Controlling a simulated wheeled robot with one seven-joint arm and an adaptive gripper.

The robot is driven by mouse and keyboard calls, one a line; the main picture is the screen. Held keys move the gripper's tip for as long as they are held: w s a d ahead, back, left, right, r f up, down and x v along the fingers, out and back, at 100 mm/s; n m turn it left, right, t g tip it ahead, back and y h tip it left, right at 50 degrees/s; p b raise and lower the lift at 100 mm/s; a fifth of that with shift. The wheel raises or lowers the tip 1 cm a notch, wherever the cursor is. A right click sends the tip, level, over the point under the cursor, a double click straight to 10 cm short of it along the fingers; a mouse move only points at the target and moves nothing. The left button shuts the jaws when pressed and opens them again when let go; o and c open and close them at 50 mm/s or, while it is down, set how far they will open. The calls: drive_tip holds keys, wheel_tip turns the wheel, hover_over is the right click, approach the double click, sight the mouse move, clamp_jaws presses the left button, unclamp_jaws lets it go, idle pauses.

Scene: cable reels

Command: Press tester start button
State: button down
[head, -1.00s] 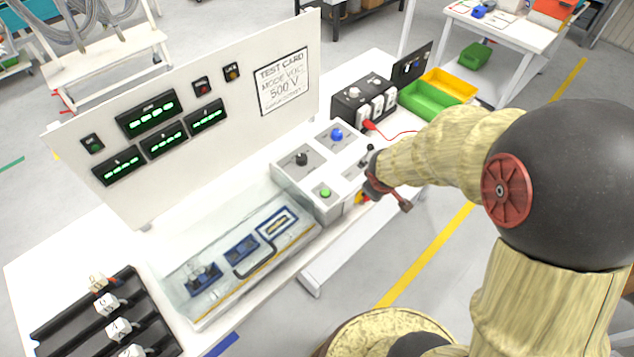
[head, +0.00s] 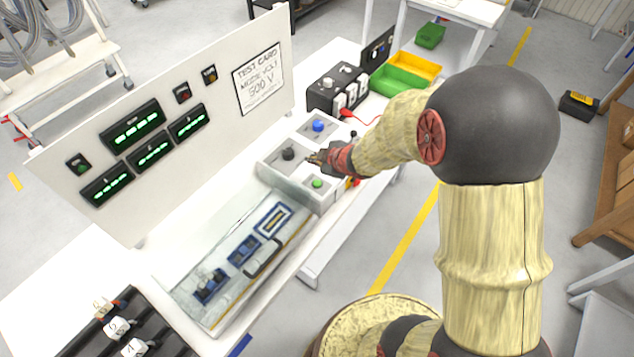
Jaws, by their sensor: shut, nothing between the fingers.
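My gripper (head: 312,158) is shut and empty. Its tip shows over the box, between the black knob and the green button. I cannot tell its exact height, or whether it touches the box. The gripper and wrist hide part of the box's right side.
The display panel (head: 215,75) has green lit readouts and a test card (head: 259,77) reading 500 V. A clear-lidded fixture (head: 235,255) lies left of the box. A black socket unit (head: 338,88) with a red lead and green and yellow bins (head: 395,80) stand behind.

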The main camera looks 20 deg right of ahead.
sight(316, 184)
drive_tip(key=shift+f, duration=0.15)
wheel_tip(316, 184, down, 9)
drive_tip(key=b, duration=0.8)
drive_tip(key=shift+r, duration=0.2)
idle(0.9)
drive_tip(key=shift+f+b, duration=0.4)
drive_tip(key=shift+f+b, duration=0.35)
drive_tip(key=shift+f, duration=0.1)
idle(0.6)
drive_tip(key=shift+r, duration=0.1)
drive_tip(key=shift+r+p, duration=0.75)
drive_tip(key=shift+p, duration=0.1)
